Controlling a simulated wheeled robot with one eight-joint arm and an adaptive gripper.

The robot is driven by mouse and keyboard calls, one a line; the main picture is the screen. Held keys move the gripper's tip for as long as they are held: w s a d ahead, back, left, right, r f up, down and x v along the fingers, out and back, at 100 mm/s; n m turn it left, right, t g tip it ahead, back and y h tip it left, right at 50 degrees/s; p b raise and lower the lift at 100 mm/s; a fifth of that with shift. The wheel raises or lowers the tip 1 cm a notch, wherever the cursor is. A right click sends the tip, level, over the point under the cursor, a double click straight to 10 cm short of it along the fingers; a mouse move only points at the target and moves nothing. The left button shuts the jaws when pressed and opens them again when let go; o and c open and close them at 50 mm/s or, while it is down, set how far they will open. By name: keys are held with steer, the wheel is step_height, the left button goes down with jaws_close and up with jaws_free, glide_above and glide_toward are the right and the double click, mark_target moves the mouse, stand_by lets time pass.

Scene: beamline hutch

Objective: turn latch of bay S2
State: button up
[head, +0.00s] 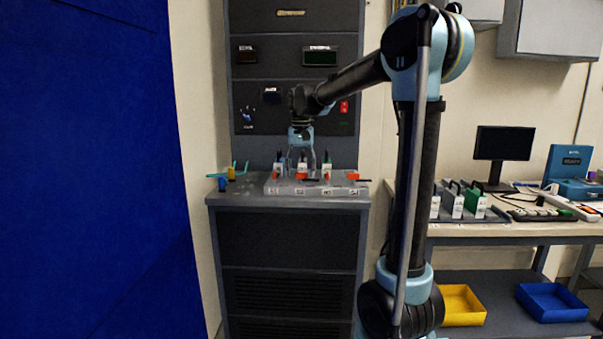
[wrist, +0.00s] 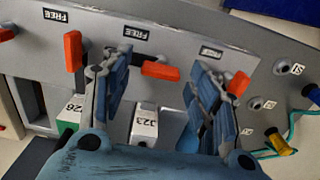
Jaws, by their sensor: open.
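The bay block (head: 318,190) sits on the cabinet top, with a row of small labels on its front that are hard to read. Several orange latches line it. The one I take for S2, second from the left, is the latch (wrist: 160,70), lying sideways between my fingers in the wrist view. My gripper (head: 301,165) is open and points down over this bay; in the wrist view its fingers (wrist: 160,95) stand either side of the latch, apart from it as far as I can tell. A white module (wrist: 145,125) sits below the latch.
Neighbouring latches (wrist: 72,50) and (wrist: 238,83) are close outside my fingers. A green-ended module (wrist: 68,115) sits beside one. Yellow and blue plugs with green cables (head: 229,175) lie left of the block. A rack panel rises behind. A bench (head: 520,230) stands right.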

step_height(320, 180, up, 12)
steer(key=shift+f, duration=0.15)
stand_by(0.3)
steer(key=shift+d, duration=0.1)
steer(key=s+d+f, duration=0.9)
steer(key=s, duration=0.2)
steer(key=s+d+f+t, duration=0.1)
steer(key=s+d+f, duration=0.8)
steer(key=s, duration=0.3)
steer(key=shift+s+f+t, duration=0.15)
steer(key=shift+f+t, duration=0.15)
steer(key=shift+f, duration=0.4)
steer(key=shift+t, duration=0.3)
steer(key=s+d+f, duration=0.1)
steer(key=s+f, duration=0.2)
steer(key=f, duration=0.1)
steer(key=s+d+f, duration=0.1)
steer(key=s+f, duration=0.2)
steer(key=f, duration=0.1)
steer(key=s+d+f, duration=0.1)
steer(key=s+f, duration=0.2)
steer(key=f, duration=0.2)
steer(key=shift+s+d, duration=0.1)
steer(key=shift+d, duration=0.1)
steer(key=shift+c, duration=0.2)
